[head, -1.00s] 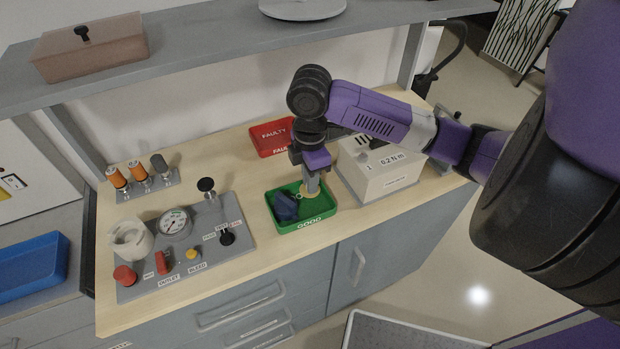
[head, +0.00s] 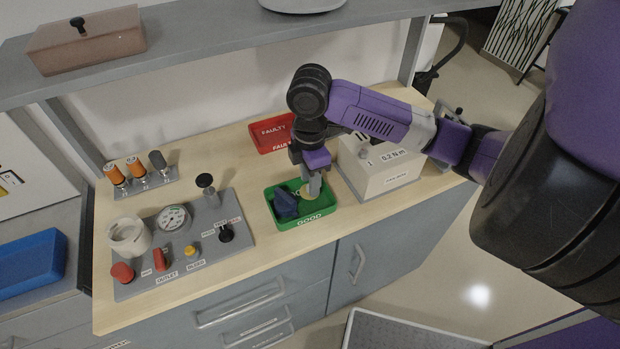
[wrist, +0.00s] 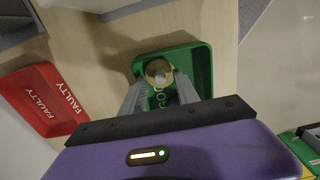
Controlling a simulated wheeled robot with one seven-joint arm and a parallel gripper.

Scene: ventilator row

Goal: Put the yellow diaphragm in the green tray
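The yellow diaphragm (head: 307,193) is a pale, round piece low inside the green tray (head: 307,219), which is marked GOOD. In the wrist view the diaphragm (wrist: 154,64) lies between my fingertips, with a paler centre. The green tray (wrist: 203,62) surrounds it there. My gripper (head: 313,192) points down into the tray's right part. In the wrist view the fingers (wrist: 162,79) are spread on either side of the diaphragm and look open. Whether a finger still touches its rim is hard to see.
A dark blue piece (head: 286,205) lies in the tray's left part. A red FAULTY tray (head: 270,134) stands behind. A pale box (head: 385,176) marked 0.2 Nm is close on the right. A grey panel (head: 207,245) with gauge and knobs lies left. A shelf (head: 200,66) runs above.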

